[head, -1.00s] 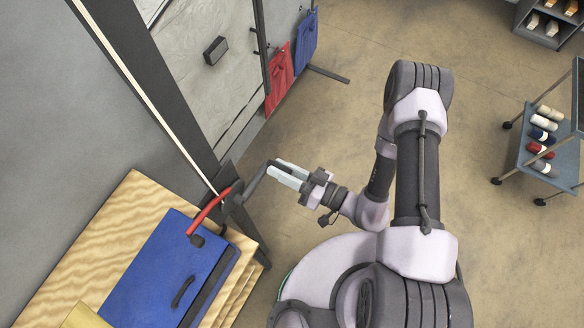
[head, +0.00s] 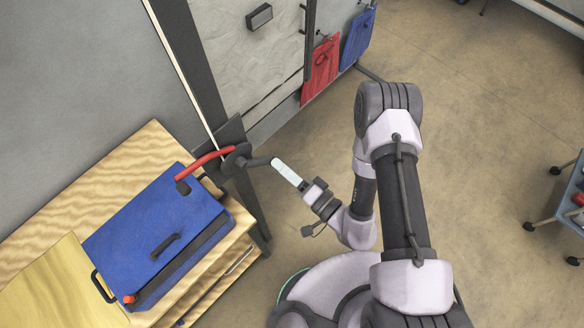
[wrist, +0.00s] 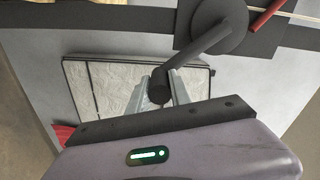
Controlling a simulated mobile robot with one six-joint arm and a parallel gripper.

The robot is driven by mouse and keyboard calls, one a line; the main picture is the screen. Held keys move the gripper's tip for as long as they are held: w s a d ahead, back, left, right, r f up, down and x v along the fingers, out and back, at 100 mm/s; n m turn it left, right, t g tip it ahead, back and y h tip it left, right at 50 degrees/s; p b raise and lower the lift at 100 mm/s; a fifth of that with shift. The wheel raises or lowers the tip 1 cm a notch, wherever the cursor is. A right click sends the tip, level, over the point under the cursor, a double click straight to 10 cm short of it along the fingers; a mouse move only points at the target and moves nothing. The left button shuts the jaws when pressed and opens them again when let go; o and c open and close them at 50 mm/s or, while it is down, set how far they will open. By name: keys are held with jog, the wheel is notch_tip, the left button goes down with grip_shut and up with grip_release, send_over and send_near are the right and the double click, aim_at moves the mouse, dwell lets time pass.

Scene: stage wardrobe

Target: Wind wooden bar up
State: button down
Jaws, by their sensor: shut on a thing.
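A dark crank with a round hub (head: 236,160) is mounted on a black upright post. Its crank arm (head: 259,161) reaches right from the hub to my gripper (head: 281,166). The wrist view shows the hub (wrist: 218,22), the crank arm (wrist: 195,48) and the round handle end (wrist: 159,86) between my two fingers (wrist: 165,92). My gripper is shut on the crank handle. A pale rope (head: 185,72) runs up along the post from near the hub. I see no wooden bar in these views.
A blue case (head: 150,225) lies on a plywood bench (head: 75,205) at the left. Red (head: 320,72) and blue (head: 358,38) cloths hang behind the post. A trolley (head: 572,215) stands at the far right. The floor between is clear.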

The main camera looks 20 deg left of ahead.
jog(key=shift+s+a+f+m, duration=0.15)
jog(key=shift+s+f+m, duration=0.1)
jog(key=shift+m, duration=0.05)
dwell(0.4)
jog(key=c, duration=1.2)
grip_release()
jog(key=shift+w, duration=0.1)
jog(key=shift+r, duration=0.15)
